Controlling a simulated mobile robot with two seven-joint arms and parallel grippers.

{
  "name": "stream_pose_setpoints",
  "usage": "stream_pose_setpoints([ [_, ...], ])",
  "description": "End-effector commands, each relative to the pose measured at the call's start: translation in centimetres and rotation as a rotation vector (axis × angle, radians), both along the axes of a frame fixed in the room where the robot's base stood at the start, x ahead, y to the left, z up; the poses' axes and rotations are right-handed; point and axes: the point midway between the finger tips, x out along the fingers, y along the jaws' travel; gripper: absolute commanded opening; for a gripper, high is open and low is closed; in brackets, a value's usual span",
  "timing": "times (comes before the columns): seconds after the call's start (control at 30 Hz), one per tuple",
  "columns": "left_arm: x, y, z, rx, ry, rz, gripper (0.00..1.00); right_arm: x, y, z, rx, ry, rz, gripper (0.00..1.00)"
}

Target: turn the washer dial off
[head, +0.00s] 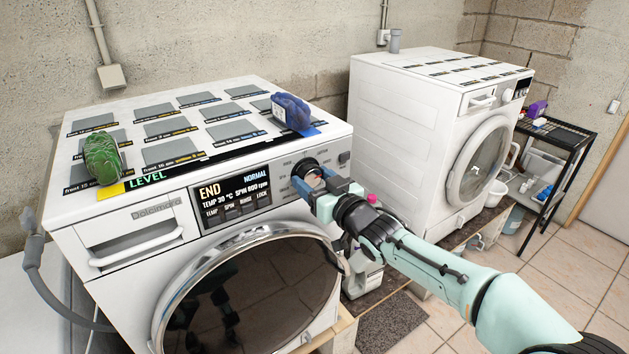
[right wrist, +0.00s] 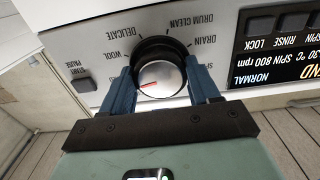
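The washer dial (right wrist: 162,78) is a round silver knob in a black ring on the near washer's front panel. Its red mark points left in the right wrist view, below the word WOOL. In the head view the dial (head: 312,178) is partly covered by my right gripper (head: 316,184). In the right wrist view the blue fingers of my right gripper (right wrist: 163,85) sit on both sides of the knob and appear to touch it. The near washer's display (head: 231,196) reads END and NORMAL. My left gripper is not in view.
A green item (head: 102,158) and a blue item (head: 291,111) lie on the near washer's labelled top. A second white washer (head: 405,120) stands to the right, with a black shelf (head: 556,140) beyond it. A start/pause button (right wrist: 83,85) is beside the dial.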

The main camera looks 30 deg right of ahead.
Motion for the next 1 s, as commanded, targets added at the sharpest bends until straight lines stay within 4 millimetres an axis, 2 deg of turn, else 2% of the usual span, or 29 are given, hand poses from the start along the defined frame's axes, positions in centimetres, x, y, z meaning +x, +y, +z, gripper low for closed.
stream_pose_setpoints([
  [0.23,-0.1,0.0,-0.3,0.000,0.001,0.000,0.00,0.0,0.0,-0.1,-0.034,-0.003,-0.001,0.30],
  [0.47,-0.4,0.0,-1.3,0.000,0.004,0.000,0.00,0.0,-0.1,-0.2,-0.160,-0.013,0.000,0.30],
  [1.0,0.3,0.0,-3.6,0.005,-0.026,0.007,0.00,0.0,-0.2,-0.1,-0.659,-0.051,-0.001,0.30],
])
